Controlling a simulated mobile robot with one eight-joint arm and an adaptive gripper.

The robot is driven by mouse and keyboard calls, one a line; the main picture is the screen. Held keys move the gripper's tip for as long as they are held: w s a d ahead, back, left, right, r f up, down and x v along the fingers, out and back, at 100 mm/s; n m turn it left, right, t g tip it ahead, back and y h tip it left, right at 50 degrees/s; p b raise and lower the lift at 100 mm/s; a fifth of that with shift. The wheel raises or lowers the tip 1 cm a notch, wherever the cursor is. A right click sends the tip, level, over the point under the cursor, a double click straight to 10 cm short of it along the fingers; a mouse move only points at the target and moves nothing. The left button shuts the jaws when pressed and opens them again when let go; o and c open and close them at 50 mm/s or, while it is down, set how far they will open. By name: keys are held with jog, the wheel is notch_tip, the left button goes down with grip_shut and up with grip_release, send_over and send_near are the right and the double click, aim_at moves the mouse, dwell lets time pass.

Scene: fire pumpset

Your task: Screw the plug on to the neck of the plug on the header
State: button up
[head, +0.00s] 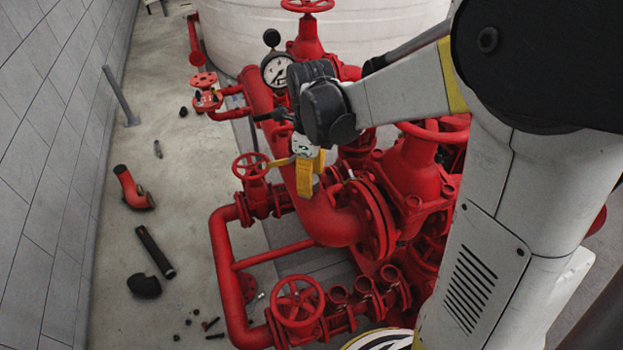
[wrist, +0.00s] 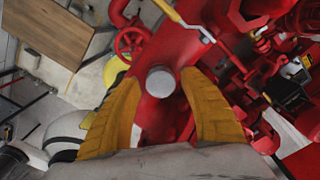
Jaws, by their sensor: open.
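My gripper (head: 292,176) has yellow fingers and hangs over the large red header pipe (head: 322,222) in the head view. In the wrist view my gripper (wrist: 158,78) is open, its two fingers spread on either side of a grey round disc (wrist: 161,82). The disc lies over the red pipework and looks like the plug or the end of the neck; I cannot tell which. Whether the fingers touch it is unclear, but gaps show on both sides. In the head view the disc is hidden by my gripper and arm.
Red handwheels (head: 298,301) and a pressure gauge (head: 277,70) stand close around my arm. A yellow lever (wrist: 182,20) is near the fingers in the wrist view. Loose pipe pieces (head: 155,252) lie on the left floor, beside a grey wall (head: 45,130).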

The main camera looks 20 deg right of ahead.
jog(key=n, duration=0.4)
jog(key=shift+n, duration=0.4)
jog(key=n, duration=0.4)
jog(key=shift+b, duration=0.35)
jog(key=n, duration=0.9)
jog(key=shift+b, duration=0.35)
grip_shut()
jog(key=m, duration=0.4)
